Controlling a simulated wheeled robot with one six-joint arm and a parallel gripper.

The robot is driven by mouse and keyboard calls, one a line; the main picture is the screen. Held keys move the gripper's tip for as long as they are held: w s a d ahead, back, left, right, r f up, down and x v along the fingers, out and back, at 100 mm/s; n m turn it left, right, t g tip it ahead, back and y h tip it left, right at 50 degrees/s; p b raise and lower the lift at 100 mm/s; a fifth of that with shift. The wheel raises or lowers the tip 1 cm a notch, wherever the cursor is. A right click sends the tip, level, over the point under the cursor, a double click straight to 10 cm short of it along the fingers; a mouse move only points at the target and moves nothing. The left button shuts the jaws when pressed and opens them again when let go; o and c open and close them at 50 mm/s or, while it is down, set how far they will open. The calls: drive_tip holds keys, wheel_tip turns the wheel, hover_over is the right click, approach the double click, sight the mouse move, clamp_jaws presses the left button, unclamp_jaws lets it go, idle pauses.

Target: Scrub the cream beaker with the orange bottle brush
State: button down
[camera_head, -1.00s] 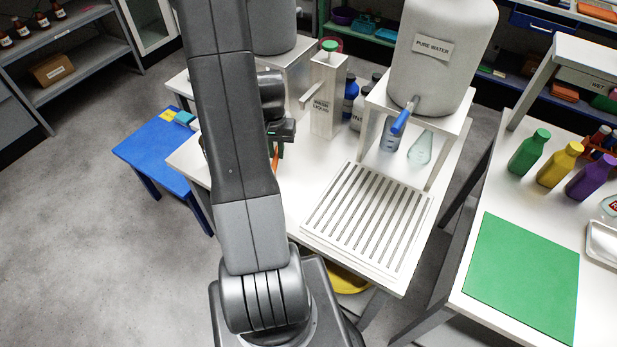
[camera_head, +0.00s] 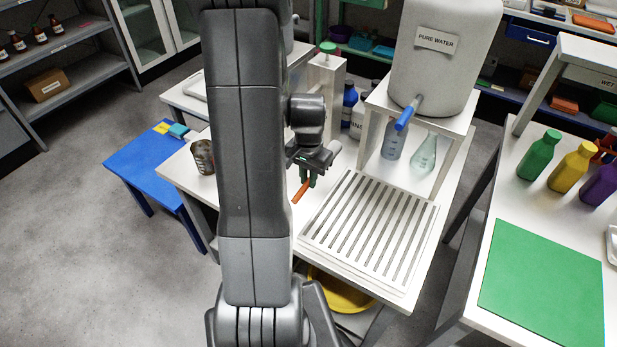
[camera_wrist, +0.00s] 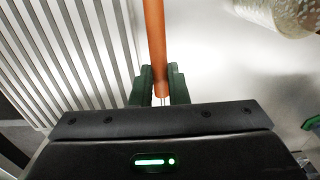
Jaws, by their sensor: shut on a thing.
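My gripper (camera_head: 308,176) is shut on the orange bottle brush (camera_head: 301,191), beside the left edge of the slotted rack. In the wrist view the orange handle (camera_wrist: 154,45) runs up from between the green fingertips (camera_wrist: 160,92); the bristles are not in view. A brown-stained beaker (camera_head: 202,157) stands on the white table at the left, partly behind my arm. The brush and the beaker are apart.
The slotted white rack (camera_head: 371,231) lies right of my gripper. Behind it, a pure water tank (camera_head: 440,65) with a blue tap stands over a glass beaker (camera_head: 391,141) and a flask (camera_head: 423,153). A blue stool (camera_head: 150,165) stands left of the table.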

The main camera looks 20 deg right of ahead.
drive_tip(key=shift+f+b, duration=2.75)
drive_tip(key=shift+f, duration=0.8)
